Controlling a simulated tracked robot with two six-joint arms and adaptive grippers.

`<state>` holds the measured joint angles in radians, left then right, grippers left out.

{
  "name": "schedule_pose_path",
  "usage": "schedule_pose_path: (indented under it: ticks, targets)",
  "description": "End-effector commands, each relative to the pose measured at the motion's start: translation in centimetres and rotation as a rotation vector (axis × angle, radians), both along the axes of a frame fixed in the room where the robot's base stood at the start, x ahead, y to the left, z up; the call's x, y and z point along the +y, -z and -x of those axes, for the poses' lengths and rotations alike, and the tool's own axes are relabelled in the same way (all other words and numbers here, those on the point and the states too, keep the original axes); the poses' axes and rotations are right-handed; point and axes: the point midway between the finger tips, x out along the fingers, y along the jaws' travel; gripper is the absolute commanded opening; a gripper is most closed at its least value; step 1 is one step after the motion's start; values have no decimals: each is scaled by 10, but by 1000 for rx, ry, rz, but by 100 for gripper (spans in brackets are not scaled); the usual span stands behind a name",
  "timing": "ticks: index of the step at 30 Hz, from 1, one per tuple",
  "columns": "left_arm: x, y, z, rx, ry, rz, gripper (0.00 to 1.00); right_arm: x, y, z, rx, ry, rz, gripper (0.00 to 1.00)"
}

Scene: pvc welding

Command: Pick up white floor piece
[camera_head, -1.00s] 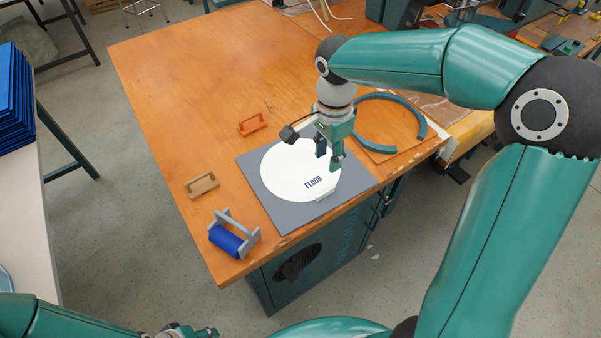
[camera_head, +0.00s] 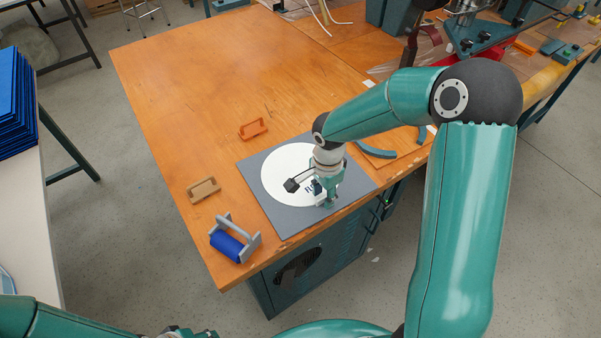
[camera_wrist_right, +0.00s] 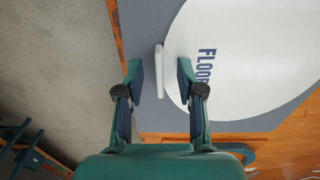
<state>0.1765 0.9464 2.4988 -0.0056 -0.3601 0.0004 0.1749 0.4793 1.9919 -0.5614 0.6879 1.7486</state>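The white floor piece (camera_head: 285,178) is a flat white disc marked FLOOR, lying on a grey square mat (camera_head: 270,215) near the table's front edge. A small white upright tab shows beside its edge; in the right wrist view the tab (camera_wrist_right: 159,70) stands between my open fingers. My right gripper (camera_head: 324,203) points down over the disc's near right edge and hides part of the lettering. In the right wrist view the right gripper (camera_wrist_right: 160,82) is open, with a gap on each side of the tab. The disc (camera_wrist_right: 250,60) also shows there. My left gripper (camera_head: 190,333) is only partly visible at the bottom edge.
A blue roller in a grey frame (camera_head: 228,246), a tan holder (camera_head: 203,189) and an orange holder (camera_head: 253,128) lie left of the mat. The table's back left is clear.

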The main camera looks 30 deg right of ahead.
Motion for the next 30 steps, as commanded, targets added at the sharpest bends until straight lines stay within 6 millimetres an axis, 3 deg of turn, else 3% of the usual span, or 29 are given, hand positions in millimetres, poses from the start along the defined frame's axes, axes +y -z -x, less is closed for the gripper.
schedule_pose_path:
  ticks: [9,16,30]
  targets:
    - [0,0,0,0,0,0,40,0,7,0,-1,1,0,38]
    - [0,0,0,0,0,0,40,0,7,0,-1,1,0,0]
    - [0,0,0,0,0,0,40,0,7,0,-2,0,0,0]
